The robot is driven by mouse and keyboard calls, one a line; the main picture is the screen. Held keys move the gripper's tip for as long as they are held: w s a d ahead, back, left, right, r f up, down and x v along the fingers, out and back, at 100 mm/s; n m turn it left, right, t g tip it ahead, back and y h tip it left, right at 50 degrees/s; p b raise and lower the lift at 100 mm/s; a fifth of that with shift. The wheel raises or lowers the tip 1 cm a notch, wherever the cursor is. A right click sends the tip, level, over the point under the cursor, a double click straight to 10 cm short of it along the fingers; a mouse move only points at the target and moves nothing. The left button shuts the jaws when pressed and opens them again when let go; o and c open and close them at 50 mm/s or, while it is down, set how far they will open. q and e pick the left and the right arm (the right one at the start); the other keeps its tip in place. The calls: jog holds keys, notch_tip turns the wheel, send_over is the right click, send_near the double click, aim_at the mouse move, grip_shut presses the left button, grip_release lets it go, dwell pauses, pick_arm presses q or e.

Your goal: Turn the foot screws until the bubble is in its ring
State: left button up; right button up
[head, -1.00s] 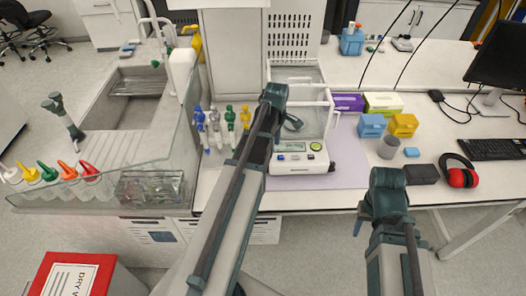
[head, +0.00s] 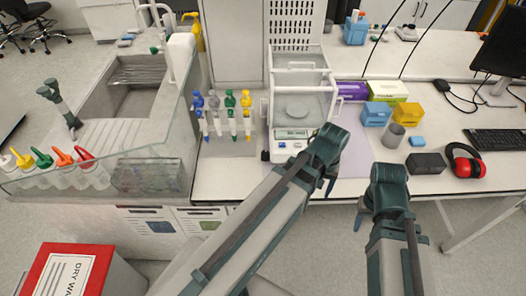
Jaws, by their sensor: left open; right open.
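The analytical balance (head: 299,83), a white case with a glass draft shield and a round pan, stands on the bench. Its front panel has a display (head: 291,134) and small buttons. My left gripper (head: 330,187) is open at the balance's front right corner, empty as far as I see. It hides that corner, including any foot screw there; I cannot tell whether it touches the balance. The bubble level is not visible, apparently behind this gripper. A dark foot shows low at the front left (head: 265,156). My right gripper (head: 360,216) is open and apart, in front of the bench edge.
Pipettes on a stand (head: 222,115) are left of the balance. Blue (head: 376,114) and yellow boxes, a grey cup (head: 393,135), a black box (head: 426,162) and red ear defenders (head: 465,163) are to the right. A pale mat (head: 352,158) lies beside the balance.

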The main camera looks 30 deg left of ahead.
pick_arm(q)
jog(key=w+a+r+n+t+h+p, duration=0.1)
jog(key=w+a+n, duration=0.2)
jog(key=a+n, duration=0.35)
jog(key=w+a+r+n+h, duration=0.1)
jog(key=w+a+n, duration=0.3)
jog(key=a+n, duration=0.25)
jog(key=n+t+h+p, duration=0.1)
jog(key=n+t, duration=0.1)
jog(key=n, duration=0.9)
send_near(265, 152)
jog(key=b+x, duration=0.8)
jog(key=b, duration=0.4)
jog(key=shift+f+b, duration=0.25)
jog(key=shift+b, duration=0.05)
grip_shut()
jog(key=shift+a, duration=0.1)
